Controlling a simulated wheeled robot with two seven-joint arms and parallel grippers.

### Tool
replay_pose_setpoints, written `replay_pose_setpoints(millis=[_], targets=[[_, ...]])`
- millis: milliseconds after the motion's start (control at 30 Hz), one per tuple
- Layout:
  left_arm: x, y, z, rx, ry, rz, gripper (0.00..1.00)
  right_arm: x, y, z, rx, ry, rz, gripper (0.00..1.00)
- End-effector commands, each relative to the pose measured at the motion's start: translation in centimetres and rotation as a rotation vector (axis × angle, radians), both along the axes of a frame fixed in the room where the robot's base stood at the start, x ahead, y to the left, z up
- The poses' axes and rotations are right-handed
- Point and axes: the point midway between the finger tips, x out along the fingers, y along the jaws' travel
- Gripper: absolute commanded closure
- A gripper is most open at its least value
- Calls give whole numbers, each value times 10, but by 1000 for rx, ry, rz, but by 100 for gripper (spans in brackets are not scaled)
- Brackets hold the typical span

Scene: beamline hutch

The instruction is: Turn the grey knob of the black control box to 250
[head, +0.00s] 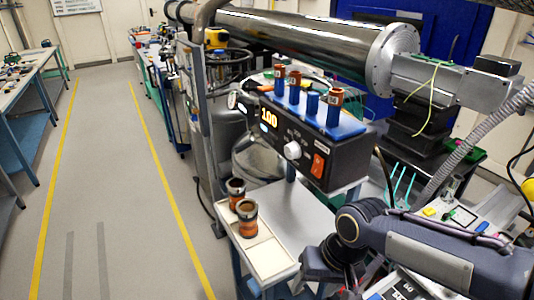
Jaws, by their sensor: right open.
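The small marks around the knob are too small to read. My right gripper (328,272) is low in the picture, below the box and apart from the knob. It is open, and its fingertips are partly hidden. My left gripper is not in view.
A blue rack (345,131) with several orange and blue cylinders sits on the box. Two orange-brown cups (246,217) stand in a pale tray (270,260) at left of my right gripper. A metal beam pipe (300,33) runs behind. The floor at left is open.

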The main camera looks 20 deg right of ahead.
Motion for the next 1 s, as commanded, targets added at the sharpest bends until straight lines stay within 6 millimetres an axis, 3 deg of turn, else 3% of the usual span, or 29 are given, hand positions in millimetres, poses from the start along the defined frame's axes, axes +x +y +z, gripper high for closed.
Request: replay_pose_setpoints(millis=[367, 567, 667, 767, 867, 1000], targets=[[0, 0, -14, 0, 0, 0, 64, 36, -44, -43, -280, 262, -203, 41], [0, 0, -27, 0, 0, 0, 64, 83, -89, -58, -724, 320, -430, 41], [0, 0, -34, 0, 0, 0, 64, 115, -106, -45, -1004, 230, -560, 41], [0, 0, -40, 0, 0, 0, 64, 154, -108, -17, -1280, 38, -681, 41], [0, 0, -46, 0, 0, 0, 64, 191, -92, 22, -1508, -237, -776, 41], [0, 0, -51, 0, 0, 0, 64, 228, -49, 70, -1686, -626, -849, 41]])
